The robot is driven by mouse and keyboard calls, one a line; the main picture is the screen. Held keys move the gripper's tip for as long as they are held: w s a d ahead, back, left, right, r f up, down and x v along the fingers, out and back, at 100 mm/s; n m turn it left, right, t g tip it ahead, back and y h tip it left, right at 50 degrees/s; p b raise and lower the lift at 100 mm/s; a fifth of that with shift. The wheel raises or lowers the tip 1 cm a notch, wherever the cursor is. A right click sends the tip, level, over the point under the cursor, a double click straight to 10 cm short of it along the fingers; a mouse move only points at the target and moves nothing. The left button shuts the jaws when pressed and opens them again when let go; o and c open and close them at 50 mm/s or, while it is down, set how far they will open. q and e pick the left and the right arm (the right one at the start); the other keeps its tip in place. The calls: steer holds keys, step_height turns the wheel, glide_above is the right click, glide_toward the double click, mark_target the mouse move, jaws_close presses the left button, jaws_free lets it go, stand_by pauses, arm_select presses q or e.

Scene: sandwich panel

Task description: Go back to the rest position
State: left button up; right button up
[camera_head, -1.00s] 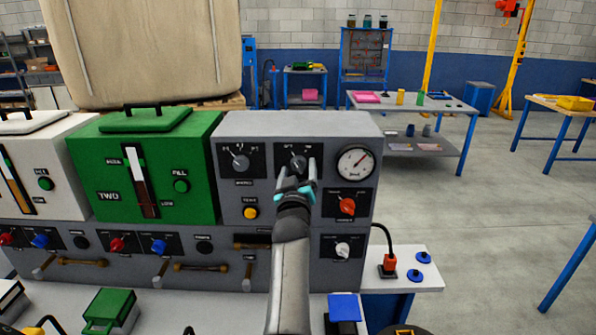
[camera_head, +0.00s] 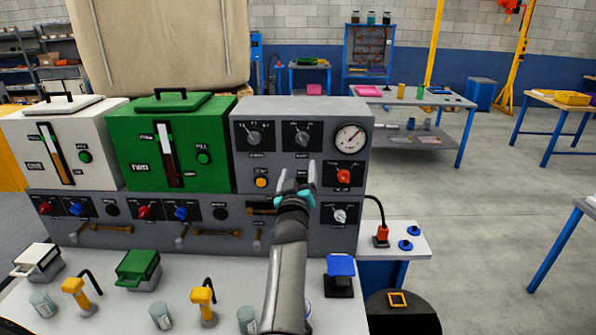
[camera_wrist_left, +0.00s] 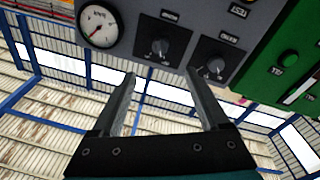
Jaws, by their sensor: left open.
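My left gripper (camera_head: 296,180) is open and empty in the head view. It is in front of the grey control panel (camera_head: 242,121), below its two black selector knobs. The left knob (camera_head: 254,136) and the right knob (camera_head: 302,137) both show uncovered. The left wrist view shows the open fingers (camera_wrist_left: 165,100) with nothing between them, and the panel (camera_wrist_left: 200,22) beyond the fingertips. Whether the fingers touch the panel cannot be told from the head view, but the wrist view shows a gap. My right gripper does not show.
A green box (camera_head: 208,115) and a white box (camera_head: 22,128) stand left of the panel. Yellow-handled taps (camera_head: 203,296), jars (camera_head: 161,316) and a blue-topped block (camera_head: 341,265) stand on the white counter (camera_head: 120,290). Open floor (camera_head: 480,230) lies right.

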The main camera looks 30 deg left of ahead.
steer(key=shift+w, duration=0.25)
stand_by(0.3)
